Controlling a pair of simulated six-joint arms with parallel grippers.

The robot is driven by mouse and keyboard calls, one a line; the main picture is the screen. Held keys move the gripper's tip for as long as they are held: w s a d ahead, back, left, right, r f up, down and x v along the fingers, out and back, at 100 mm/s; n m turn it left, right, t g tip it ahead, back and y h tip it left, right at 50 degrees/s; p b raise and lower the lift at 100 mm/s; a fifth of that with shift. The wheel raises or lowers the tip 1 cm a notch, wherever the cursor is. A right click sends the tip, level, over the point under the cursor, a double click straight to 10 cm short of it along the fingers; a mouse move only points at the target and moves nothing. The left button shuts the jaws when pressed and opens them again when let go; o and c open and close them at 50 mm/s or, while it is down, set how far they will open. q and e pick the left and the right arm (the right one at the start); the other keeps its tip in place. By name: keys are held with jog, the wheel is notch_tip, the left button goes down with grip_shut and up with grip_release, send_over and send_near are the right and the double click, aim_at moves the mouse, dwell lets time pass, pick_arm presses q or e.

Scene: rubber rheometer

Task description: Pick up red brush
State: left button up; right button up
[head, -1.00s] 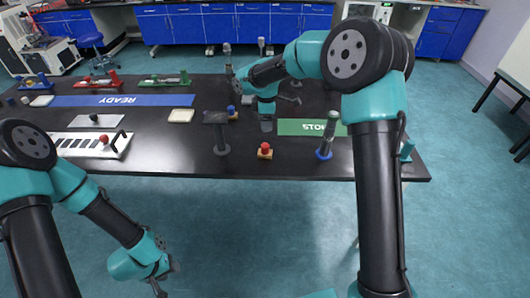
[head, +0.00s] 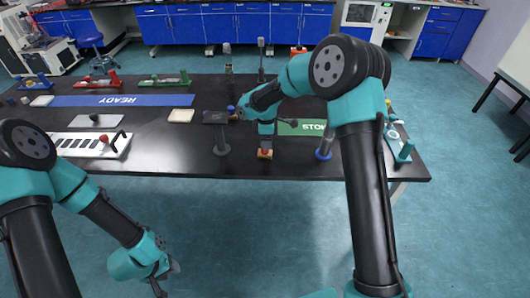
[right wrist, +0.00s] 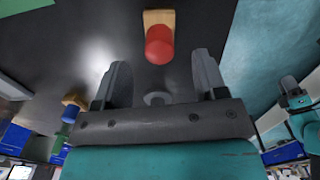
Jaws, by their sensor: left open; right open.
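The red brush (head: 265,155), a wooden block with a red knob, sits on the black table near its front edge. It also shows at the top of the right wrist view (right wrist: 159,42). My right gripper (head: 266,141) is just above and behind it, partly hiding the knob in the head view. In the right wrist view my right gripper (right wrist: 161,75) has its fingers spread, with nothing between them and the brush just beyond the tips. My left gripper (head: 165,282) hangs low in front of the table, away from the brush, open and empty.
A dark stand (head: 220,135) is left of the brush, and a blue-based post (head: 325,147) is to its right. A blue-knobbed brush (right wrist: 71,107) is nearby. A white slotted tray (head: 95,145) lies further left. The table front around the red brush is clear.

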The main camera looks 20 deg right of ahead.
notch_tip(320, 180, down, 5)
jog(key=shift+w+a+r, duration=0.1)
dwell(0.6)
jog(key=c, duration=1)
jog(key=shift+r, duration=1.25)
jog(key=shift+c, duration=0.2)
jog(key=s+a+r, duration=0.1)
jog(key=s+a, duration=0.1)
jog(key=s, duration=0.5)
jog(key=s+a+r, duration=0.1)
jog(key=s+a, duration=0.1)
jog(key=s, duration=0.6)
jog(key=shift+s+a+r, duration=0.2)
jog(key=shift+a, duration=0.05)
